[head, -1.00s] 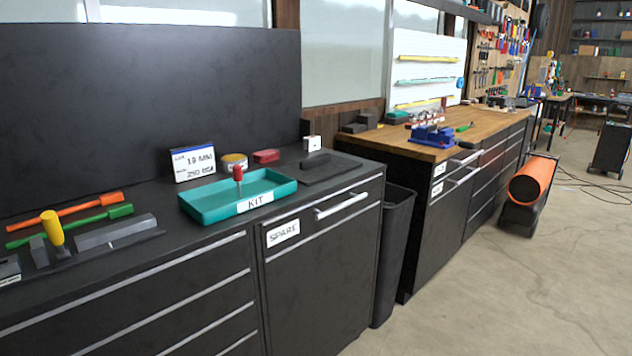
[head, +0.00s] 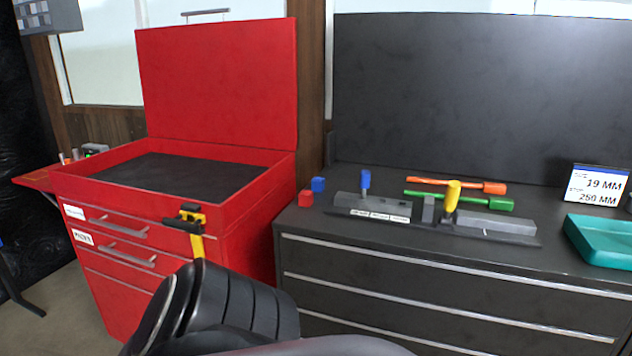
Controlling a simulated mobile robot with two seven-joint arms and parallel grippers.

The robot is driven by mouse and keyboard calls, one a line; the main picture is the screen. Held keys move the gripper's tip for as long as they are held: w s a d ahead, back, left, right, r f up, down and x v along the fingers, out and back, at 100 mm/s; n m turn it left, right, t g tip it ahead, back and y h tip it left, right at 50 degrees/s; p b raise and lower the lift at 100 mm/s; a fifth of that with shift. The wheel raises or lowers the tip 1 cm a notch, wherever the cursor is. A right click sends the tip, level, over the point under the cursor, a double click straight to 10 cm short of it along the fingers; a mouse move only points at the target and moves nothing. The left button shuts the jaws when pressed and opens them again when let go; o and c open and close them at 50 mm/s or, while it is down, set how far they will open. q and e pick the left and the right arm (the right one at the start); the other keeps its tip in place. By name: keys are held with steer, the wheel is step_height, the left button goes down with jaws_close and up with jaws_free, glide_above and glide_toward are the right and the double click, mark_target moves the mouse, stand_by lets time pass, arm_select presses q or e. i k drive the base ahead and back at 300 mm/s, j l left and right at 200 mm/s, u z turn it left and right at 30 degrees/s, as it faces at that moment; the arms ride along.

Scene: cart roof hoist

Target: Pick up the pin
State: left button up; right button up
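A short upright pin with a blue handle (head: 365,182) stands in a grey block on the dark bench, in the middle of the head view. A yellow-handled piece (head: 452,197) stands to its right. I cannot tell which, if either, is the task's pin. The green tray (head: 600,240) is cut off by the right edge, and no pin shows in its visible part. My black arm rises from the bottom; its yellow and black end, seemingly my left gripper (head: 190,218), is in front of the red chest, left of the bench and apart from both pieces. Its opening is unclear.
The red tool chest (head: 265,230) stands open at left, its lid up. Orange (head: 460,185) and green (head: 480,200) tools lie behind the blocks. A sign (head: 597,185) stands at right.

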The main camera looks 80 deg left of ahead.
mark_target(365, 175)
steer(key=u, duration=2.15)
steer(key=i+l+z, duration=0.3)
steer(key=i+l, duration=0.15)
steer(key=l, duration=0.15)
